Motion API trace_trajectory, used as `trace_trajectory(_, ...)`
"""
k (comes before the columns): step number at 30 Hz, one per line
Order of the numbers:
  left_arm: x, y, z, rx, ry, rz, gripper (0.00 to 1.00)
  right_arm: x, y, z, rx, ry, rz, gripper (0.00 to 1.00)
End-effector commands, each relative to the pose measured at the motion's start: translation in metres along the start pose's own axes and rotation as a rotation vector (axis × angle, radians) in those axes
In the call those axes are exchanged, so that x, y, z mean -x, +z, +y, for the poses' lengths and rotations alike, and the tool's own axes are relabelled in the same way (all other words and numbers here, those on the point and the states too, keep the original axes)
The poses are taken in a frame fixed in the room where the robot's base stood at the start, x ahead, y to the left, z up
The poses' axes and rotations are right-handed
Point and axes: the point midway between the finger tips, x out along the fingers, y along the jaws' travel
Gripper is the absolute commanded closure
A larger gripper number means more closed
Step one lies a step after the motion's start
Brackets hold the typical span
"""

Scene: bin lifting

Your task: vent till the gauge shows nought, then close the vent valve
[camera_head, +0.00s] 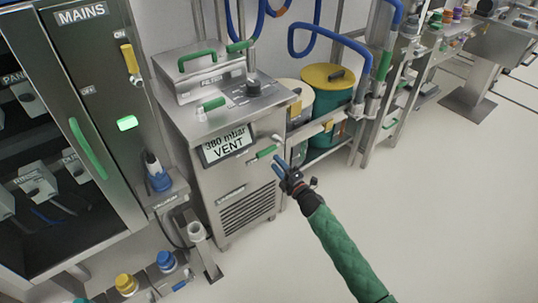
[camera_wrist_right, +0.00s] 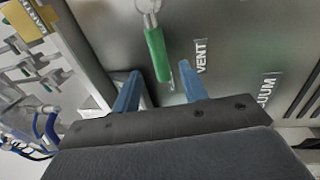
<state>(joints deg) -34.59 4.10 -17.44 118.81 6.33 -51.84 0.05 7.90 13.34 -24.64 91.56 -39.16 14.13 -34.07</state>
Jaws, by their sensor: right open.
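The gauge display (camera_head: 226,145) on the front of the steel cabinet (camera_head: 250,178) reads "380 mbar VENT". The vent valve's green handle (camera_head: 266,152) is on the cabinet front, right of the display. In the right wrist view the green handle (camera_wrist_right: 157,52) extends from a silver hub, beside the "VENT" label (camera_wrist_right: 202,57). My right gripper (camera_head: 279,164) is open just below and right of the handle. Its blue fingertips (camera_wrist_right: 161,80) lie either side of the handle's free end in the wrist view; contact cannot be told. My left gripper is not in view.
A "MAINS" cabinet (camera_head: 105,60) with a long green door handle stands at left. Bottles with blue and yellow caps (camera_head: 127,284) sit lower left. The floor (camera_head: 440,200) at right is clear.

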Motion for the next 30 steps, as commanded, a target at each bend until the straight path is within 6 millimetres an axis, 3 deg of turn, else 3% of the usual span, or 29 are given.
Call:
trace_trajectory(15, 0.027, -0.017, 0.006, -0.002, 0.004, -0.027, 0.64, -0.065, 0.0, 0.001, -0.001, 0.0, -0.001, 0.57)
trace_trajectory(29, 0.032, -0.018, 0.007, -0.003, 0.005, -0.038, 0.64, -0.076, 0.0, 0.0, -0.002, -0.001, -0.001, 0.57)
trace_trajectory(30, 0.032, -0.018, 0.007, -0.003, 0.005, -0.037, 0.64, -0.076, 0.0, 0.0, -0.002, -0.001, -0.001, 0.63)
